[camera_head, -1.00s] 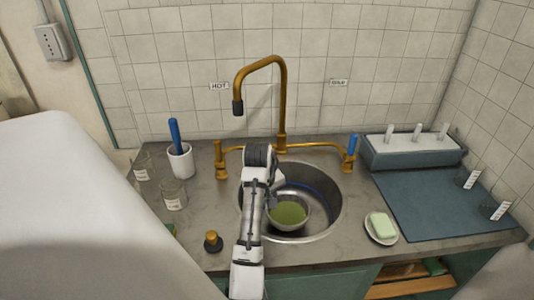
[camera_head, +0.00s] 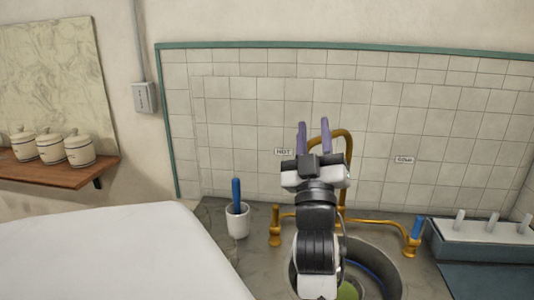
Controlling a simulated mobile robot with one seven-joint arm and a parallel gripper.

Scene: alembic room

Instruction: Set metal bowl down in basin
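My gripper (camera_head: 314,140) is raised in front of the tiled wall, its two purple fingers pointing up and apart with nothing between them. The round metal basin (camera_head: 395,271) is sunk in the counter at the bottom of the picture, partly behind my arm. A patch of green (camera_head: 348,291), the contents of the metal bowl, shows low in the basin beside my arm. The bowl itself is mostly hidden by my arm and the picture's lower edge. My gripper is well above the bowl and apart from it.
A brass faucet (camera_head: 346,160) rises behind my gripper, with taps (camera_head: 276,226) on both sides. A white cup (camera_head: 238,224) with a blue-handled tool stands left of the basin. A rack with white pegs (camera_head: 480,245) stands right. Lidded jars (camera_head: 79,150) sit on a wall shelf.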

